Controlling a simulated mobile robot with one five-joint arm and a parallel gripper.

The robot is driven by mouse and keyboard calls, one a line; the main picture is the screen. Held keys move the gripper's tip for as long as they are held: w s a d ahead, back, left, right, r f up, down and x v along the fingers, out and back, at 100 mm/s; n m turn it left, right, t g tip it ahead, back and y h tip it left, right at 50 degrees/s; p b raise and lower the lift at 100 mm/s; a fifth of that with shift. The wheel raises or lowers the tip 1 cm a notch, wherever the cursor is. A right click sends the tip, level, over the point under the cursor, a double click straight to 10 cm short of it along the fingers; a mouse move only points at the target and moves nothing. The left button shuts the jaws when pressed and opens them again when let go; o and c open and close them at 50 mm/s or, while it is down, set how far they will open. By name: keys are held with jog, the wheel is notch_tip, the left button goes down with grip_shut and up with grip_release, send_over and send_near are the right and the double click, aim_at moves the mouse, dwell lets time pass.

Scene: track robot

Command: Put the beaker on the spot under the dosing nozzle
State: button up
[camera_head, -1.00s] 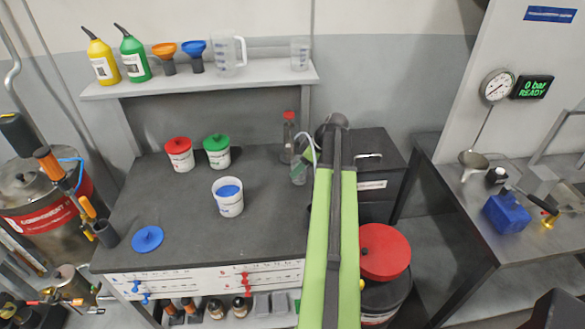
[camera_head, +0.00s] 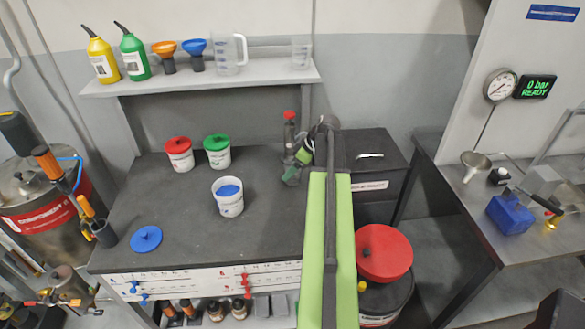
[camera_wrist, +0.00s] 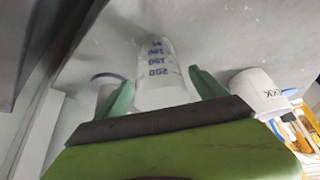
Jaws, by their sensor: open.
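In the wrist view a clear beaker (camera_wrist: 158,62) with blue graduation marks appears upside down between the two green fingers of my gripper (camera_wrist: 161,85). The fingers are apart, with the beaker between their tips; I cannot tell whether they touch it. In the head view my gripper (camera_head: 297,164) is at the back right of the dark bench, and the beaker there is mostly hidden by it. A red-topped bottle-like device (camera_head: 289,128), possibly the doser, stands just behind my gripper. Its nozzle and the spot under it cannot be made out.
Red-lidded (camera_head: 179,154) and green-lidded (camera_head: 217,151) tubs and an open tub with blue contents (camera_head: 228,198) stand left on the bench (camera_head: 185,225). A shelf (camera_head: 265,76) above holds bottles, funnels, a jug and another clear vessel (camera_head: 300,52). A dark cabinet (camera_head: 375,150) is right.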

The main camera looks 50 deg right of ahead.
jog(key=shift+r+p, duration=0.3)
jog(key=shift+p, duration=0.05)
jog(key=p+v, duration=1)
jog(key=v, duration=0.1)
jog(key=shift+s+r, duration=0.25)
jog(key=shift+r, duration=0.05)
jog(key=shift+d, duration=0.15)
jog(key=shift+r, duration=0.1)
